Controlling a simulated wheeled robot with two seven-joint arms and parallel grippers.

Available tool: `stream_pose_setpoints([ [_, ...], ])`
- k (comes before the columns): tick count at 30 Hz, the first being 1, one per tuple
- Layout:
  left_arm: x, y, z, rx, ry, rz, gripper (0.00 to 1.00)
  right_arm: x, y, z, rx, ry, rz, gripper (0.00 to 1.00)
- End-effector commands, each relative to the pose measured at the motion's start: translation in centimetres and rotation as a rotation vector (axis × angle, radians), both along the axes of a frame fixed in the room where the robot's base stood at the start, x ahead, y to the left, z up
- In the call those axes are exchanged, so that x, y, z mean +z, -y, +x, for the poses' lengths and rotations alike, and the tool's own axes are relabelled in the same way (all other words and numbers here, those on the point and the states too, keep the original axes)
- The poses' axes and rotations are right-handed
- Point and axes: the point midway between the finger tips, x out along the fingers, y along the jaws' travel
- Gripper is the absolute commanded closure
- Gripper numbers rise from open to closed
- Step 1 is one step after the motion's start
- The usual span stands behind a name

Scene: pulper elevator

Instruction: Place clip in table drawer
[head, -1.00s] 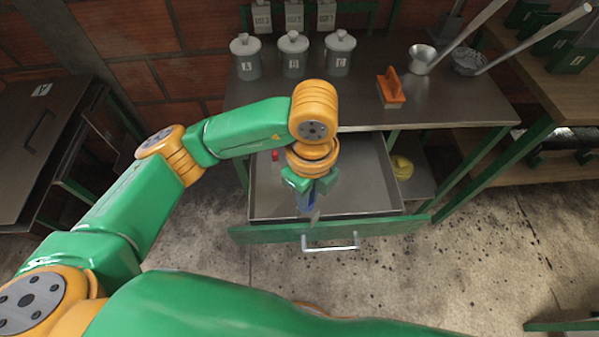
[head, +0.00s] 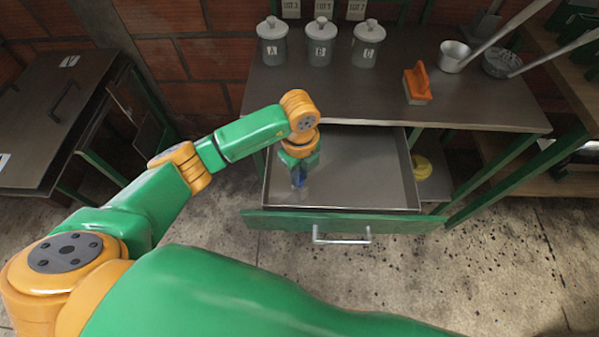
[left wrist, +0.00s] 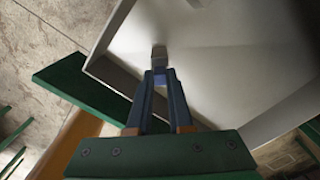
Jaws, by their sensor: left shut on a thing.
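The table drawer (head: 365,180) is pulled open under the metal table, with a green front and a metal handle. My left gripper (head: 298,182) points down over the left part of the drawer. In the left wrist view its fingers (left wrist: 159,80) are shut on a small grey piece, which looks like the clip (left wrist: 159,53), over the pale drawer floor (left wrist: 215,75). In the head view I cannot make out the clip at the fingertips. I cannot tell whether it touches the drawer floor. My right gripper is not in view.
A yellow thing (head: 422,168) lies on the shelf right of the drawer. The drawer's right half looks clear.

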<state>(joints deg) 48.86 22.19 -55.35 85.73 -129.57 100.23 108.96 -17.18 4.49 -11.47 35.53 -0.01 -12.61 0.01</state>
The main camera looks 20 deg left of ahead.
Motion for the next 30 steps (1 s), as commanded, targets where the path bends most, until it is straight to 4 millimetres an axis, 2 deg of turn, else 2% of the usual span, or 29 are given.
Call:
stream_pose_setpoints([
  [1, -0.2, 0.0, 0.0, 0.0, 0.0, 0.0, 0.79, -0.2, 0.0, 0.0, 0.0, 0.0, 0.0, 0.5],
  [4, -0.1, 0.0, 0.0, 0.0, 0.0, 0.0, 0.52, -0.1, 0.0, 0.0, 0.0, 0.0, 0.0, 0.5],
  [12, -0.1, 0.0, 0.0, 0.0, 0.0, 0.0, 0.51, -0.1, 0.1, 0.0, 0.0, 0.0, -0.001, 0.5],
  [15, 0.7, 0.0, 0.0, 0.0, 0.002, -0.001, 0.51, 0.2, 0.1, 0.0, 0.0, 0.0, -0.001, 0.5],
  [17, 1.6, 0.1, 0.1, 0.0, 0.002, -0.002, 0.51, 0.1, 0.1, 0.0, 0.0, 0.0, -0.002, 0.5],
  [23, 7.1, 0.1, 0.1, 0.0, 0.007, -0.003, 0.51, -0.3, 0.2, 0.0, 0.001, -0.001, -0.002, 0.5],
  [27, 10.6, 0.0, 0.1, 0.0, 0.005, 0.001, 0.51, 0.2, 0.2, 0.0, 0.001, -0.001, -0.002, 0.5],
  [30, 11.9, 0.0, 0.0, 0.001, 0.003, 0.001, 0.51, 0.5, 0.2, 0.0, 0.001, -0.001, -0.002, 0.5],
])
